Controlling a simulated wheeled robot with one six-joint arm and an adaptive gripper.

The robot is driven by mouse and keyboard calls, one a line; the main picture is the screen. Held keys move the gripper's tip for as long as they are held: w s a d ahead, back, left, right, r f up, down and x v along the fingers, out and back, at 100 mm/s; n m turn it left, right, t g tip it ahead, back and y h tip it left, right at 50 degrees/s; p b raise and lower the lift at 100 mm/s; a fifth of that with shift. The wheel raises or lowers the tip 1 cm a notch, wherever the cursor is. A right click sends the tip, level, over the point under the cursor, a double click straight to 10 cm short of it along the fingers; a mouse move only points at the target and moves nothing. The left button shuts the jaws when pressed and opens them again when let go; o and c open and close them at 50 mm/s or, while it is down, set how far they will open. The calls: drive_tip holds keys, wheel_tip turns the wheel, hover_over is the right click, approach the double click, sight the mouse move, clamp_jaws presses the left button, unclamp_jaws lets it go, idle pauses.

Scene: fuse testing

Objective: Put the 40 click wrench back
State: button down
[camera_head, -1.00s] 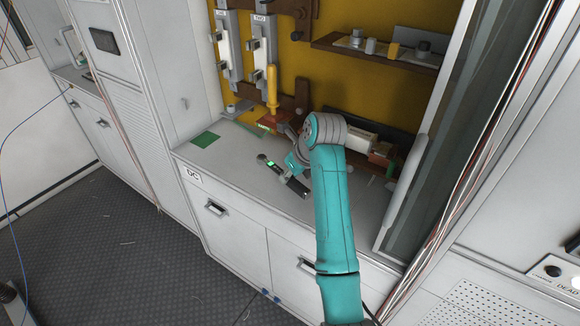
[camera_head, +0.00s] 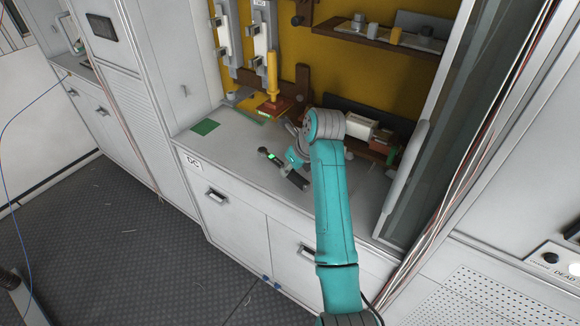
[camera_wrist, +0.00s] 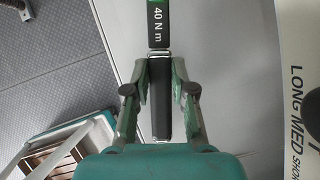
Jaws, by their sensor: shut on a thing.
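The 40 click wrench is a black bar with a green patch, marked "40 N m" in the wrist view (camera_wrist: 158,22). In the head view the wrench (camera_head: 272,157) appears over the grey worktop, its dark handle slanting down to the right. My gripper (camera_wrist: 160,88) is shut on the black handle, with one finger on each side. In the head view my gripper (camera_head: 293,160) is partly hidden by my teal arm. I cannot tell how high the wrench is above the worktop.
A green mat (camera_head: 205,127) lies on the worktop's left. A yellow-handled tool (camera_head: 272,75) stands before the yellow back wall. A shelf (camera_head: 375,37) carries small parts. A glazed door (camera_head: 440,130) stands at the right. White boxes (camera_head: 361,129) are behind my arm.

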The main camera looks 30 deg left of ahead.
drive_tip(key=shift+f, duration=0.95)
drive_tip(key=c, duration=0.9)
unclamp_jaws()
drive_tip(key=v, duration=1.2)
drive_tip(key=shift+d, duration=0.1)
drive_tip(key=shift+s, duration=0.1)
